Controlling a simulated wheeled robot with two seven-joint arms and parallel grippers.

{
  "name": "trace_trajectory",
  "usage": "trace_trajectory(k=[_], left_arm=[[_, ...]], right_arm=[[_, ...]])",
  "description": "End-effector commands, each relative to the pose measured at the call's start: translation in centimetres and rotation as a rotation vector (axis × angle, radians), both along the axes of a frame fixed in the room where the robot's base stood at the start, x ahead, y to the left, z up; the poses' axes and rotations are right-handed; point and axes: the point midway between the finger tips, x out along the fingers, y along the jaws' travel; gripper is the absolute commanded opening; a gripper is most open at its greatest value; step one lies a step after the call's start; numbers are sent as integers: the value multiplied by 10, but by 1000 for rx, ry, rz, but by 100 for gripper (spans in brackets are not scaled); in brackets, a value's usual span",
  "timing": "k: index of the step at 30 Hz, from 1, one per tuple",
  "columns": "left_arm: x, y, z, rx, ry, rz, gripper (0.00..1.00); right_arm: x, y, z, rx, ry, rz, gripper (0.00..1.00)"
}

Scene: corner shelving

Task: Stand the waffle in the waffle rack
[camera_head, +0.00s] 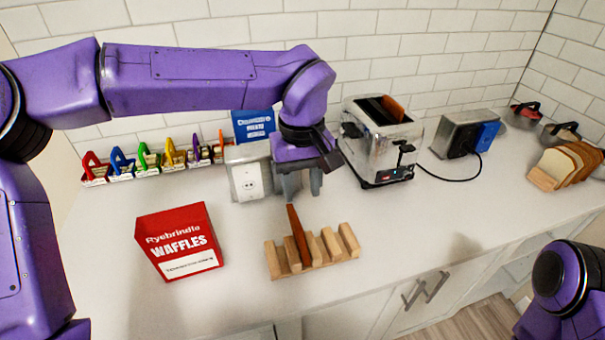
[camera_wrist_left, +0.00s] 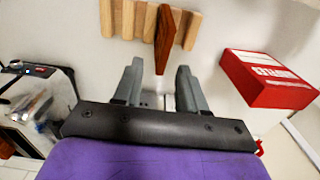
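The waffle (camera_head: 297,234), a thin reddish-brown slab, stands on edge in a left-hand slot of the wooden waffle rack (camera_head: 329,262), tilted slightly. In the left wrist view the waffle (camera_wrist_left: 165,38) sits between the pale slats of the rack (camera_wrist_left: 128,20). My left gripper (camera_head: 298,186) is behind and above the rack, pointing down. Its two fingers are apart with nothing between them, and in the wrist view the gripper (camera_wrist_left: 158,86) is clear of the waffle. My right arm shows at the lower right, but its gripper is out of the frame.
A red waffle box (camera_head: 178,241) stands left of the rack. A chrome toaster (camera_head: 382,145) with a brown slab in its slot stands behind right. Bread slices (camera_head: 570,163) stand far right. Counter right of the rack is clear.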

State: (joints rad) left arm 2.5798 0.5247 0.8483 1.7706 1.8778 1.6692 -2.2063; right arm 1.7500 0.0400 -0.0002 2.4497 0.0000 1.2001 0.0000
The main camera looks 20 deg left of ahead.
Motion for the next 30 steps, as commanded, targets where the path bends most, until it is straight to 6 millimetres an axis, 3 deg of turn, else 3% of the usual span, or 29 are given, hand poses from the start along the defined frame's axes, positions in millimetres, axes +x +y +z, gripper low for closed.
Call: trace_trajectory(k=[3, 9, 24, 26, 30], left_arm=[[1, 0, 23, 0, -4, 1, 41], [1, -1, 35, -1, -3, -1, 41], [1, -1, 35, -1, -3, -2, 41], [1, -1, 35, 1, -3, -1, 47], [4, 4, 20, 38, -2, 24, 47]], right_arm=[[0, 0, 1, 0, 0, 0, 43], [0, 0, 1, 0, 0, 0, 43], [0, 0, 1, 0, 0, 0, 43], [0, 0, 1, 0, 0, 0, 43], [0, 0, 0, 0, 0, 0, 43]])
